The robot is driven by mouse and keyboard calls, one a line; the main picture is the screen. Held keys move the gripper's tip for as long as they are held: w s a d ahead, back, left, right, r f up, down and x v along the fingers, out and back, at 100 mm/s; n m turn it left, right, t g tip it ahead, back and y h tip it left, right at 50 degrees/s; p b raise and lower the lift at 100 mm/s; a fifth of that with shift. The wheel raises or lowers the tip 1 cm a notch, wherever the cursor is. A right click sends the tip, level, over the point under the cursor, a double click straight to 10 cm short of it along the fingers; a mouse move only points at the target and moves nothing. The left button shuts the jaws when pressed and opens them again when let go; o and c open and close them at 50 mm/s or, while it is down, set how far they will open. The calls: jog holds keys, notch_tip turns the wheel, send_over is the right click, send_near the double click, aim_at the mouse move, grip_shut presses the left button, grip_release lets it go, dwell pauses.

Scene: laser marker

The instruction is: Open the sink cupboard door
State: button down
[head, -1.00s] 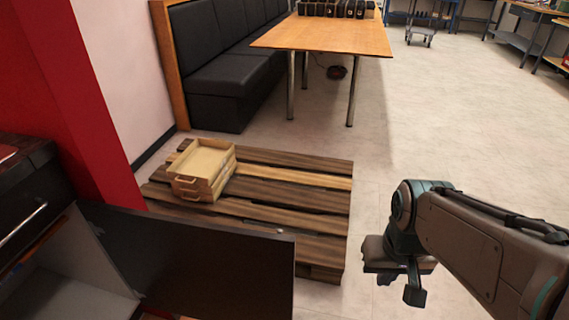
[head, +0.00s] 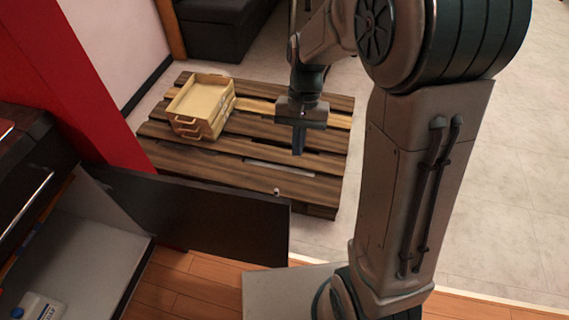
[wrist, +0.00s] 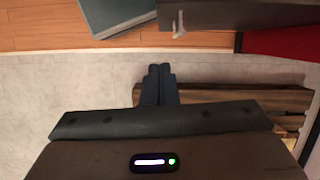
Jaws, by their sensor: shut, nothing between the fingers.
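The sink cupboard door (head: 200,213) is a dark panel at the lower left of the head view. It stands swung well open, and the pale cupboard inside (head: 85,255) shows. A small light knob (head: 276,191) sits near the door's top free corner. In the wrist view the door (wrist: 235,14) is at the top with its knob (wrist: 179,30) below its edge. My gripper (head: 299,150) hangs above the wooden pallet, beyond the door and apart from it. Its fingers (wrist: 159,72) are together and empty.
A slatted wooden pallet (head: 235,160) lies behind the door, with stacked wooden trays (head: 203,105) on its left. A red wall panel (head: 75,90) stands at left. A white bottle (head: 38,306) is in the cupboard. Pale floor right of the pallet is clear.

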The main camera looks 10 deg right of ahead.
jog(key=s+a+f, duration=0.1)
jog(key=s+f, duration=0.2)
jog(key=f, duration=0.1)
jog(key=s+a+f+b, duration=0.1)
jog(key=s+a+f, duration=0.1)
jog(key=f, duration=0.3)
jog(key=shift+s+a+f+g, duration=0.2)
jog(key=shift+s+a+g, duration=0.15)
jog(key=shift+s, duration=0.2)
jog(key=shift+m, duration=0.3)
